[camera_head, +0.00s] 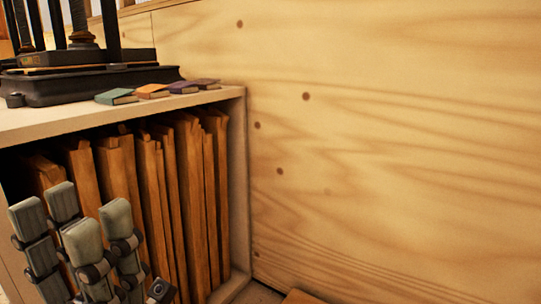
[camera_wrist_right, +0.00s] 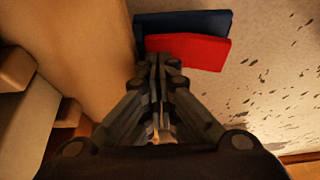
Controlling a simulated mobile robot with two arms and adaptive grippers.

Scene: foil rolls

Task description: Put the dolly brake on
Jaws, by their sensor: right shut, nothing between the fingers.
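No dolly and no brake can be made out in either view. My left gripper (camera_head: 73,228) is at the lower left of the head view, with its grey padded fingers pointing up and spread apart. It is empty, in front of a shelf opening. My right gripper (camera_wrist_right: 158,68) shows in the right wrist view with its dark fingers closed together and nothing between them. Its tips are over or beside a red flat thing (camera_wrist_right: 195,52); I cannot tell whether they touch.
A wooden shelf unit (camera_head: 236,190) holds upright brown boards (camera_head: 190,190). A black press-like device (camera_head: 85,83) and small books (camera_head: 153,91) are on top. A plywood wall (camera_head: 400,150) fills the right. A blue flat thing (camera_wrist_right: 185,22) adjoins the red one on a speckled surface (camera_wrist_right: 280,90).

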